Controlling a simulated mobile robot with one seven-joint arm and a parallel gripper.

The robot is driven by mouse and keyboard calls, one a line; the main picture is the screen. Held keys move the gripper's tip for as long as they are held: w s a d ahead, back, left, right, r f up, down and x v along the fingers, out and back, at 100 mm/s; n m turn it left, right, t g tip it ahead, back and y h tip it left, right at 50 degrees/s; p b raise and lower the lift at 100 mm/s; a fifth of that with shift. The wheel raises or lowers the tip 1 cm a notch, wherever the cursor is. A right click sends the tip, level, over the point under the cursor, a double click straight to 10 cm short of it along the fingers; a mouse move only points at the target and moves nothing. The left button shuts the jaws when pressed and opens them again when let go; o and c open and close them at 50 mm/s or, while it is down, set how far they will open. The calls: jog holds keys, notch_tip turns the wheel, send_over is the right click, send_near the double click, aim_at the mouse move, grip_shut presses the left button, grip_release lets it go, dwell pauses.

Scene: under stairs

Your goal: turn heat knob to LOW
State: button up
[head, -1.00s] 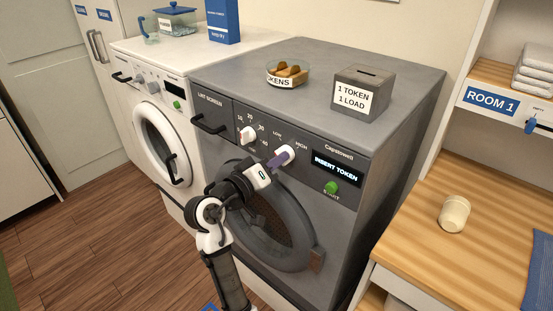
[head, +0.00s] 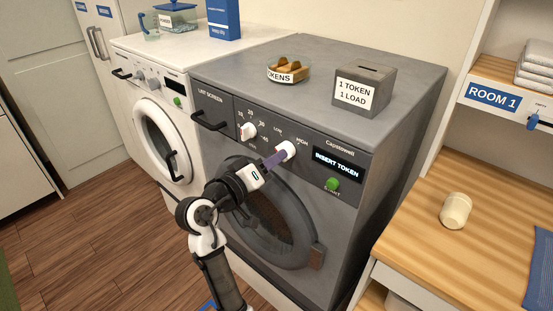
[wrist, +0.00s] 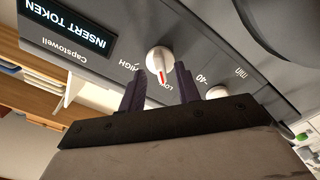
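The heat knob (head: 285,150) is a white dial on the grey washer's control panel, below the LOW and HIGH labels. In the wrist view, which is upside down, the heat knob (wrist: 159,60) shows a red mark pointing toward the partly hidden LOW label (wrist: 168,85). My gripper (head: 277,158) is in front of the knob from the lower left. In the wrist view my gripper (wrist: 161,70) has its two dark purple fingers apart, one on each side of the knob, with visible gaps. I cannot tell how deep the tips reach.
A second white knob (head: 248,131) with numbers is left of the heat knob. The green START button (head: 332,184) and INSERT TOKEN display (head: 338,163) are to the right. The round door (head: 270,225) is below. A token dish (head: 289,71) and token box (head: 364,90) stand on top.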

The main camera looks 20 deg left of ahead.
jog(key=b+v, duration=0.2)
jog(key=v, duration=1)
jog(key=shift+b, duration=0.35)
jog(key=shift+w, duration=0.1)
